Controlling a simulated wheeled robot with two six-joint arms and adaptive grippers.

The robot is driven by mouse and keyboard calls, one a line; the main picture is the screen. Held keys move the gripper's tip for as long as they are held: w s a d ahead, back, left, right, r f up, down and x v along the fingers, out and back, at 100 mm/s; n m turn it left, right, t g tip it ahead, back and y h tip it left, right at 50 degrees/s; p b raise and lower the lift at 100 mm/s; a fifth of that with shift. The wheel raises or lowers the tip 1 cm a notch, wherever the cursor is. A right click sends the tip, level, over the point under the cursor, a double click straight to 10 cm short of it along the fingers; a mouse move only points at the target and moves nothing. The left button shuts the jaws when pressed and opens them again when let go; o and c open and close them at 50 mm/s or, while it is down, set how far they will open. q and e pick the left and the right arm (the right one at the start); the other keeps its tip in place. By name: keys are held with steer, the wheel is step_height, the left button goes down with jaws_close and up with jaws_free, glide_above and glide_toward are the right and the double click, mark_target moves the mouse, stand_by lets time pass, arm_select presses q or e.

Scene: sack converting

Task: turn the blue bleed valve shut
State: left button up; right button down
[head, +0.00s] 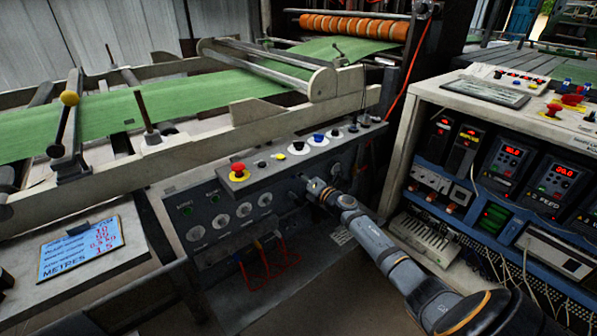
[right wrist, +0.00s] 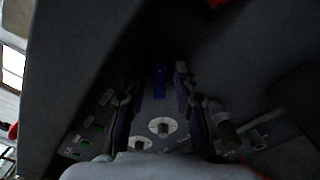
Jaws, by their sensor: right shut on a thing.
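The blue bleed valve (right wrist: 160,80) shows in the right wrist view as a small upright blue handle on the dark panel, between my two fingertips. My right gripper (right wrist: 158,88) is shut on it, though the dim picture makes the contact hard to see. In the head view my right arm reaches in from the lower right, and my right gripper (head: 308,186) is at the front face of the grey control panel (head: 222,198). The valve is hidden there behind the gripper. My left gripper is not in view.
A sloping ledge above the gripper carries a red stop button (head: 239,171) and several knobs. A white cabinet of drives (head: 415,115) stands close on the right.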

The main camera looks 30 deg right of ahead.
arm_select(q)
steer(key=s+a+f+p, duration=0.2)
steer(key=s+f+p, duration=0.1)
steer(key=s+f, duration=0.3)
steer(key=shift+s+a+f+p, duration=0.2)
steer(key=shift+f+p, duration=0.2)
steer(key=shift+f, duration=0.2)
arm_select(e)
steer(key=shift+d+f+m, duration=0.1)
steer(key=shift+m, duration=1.85)
steer(key=shift+f+m, duration=0.1)
steer(key=shift+m, duration=1.85)
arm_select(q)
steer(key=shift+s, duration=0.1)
arm_select(e)
steer(key=c, duration=1.4)
jaws_free()
steer(key=s, duration=0.8)
steer(key=s+d, duration=0.1)
steer(key=s, duration=0.3)
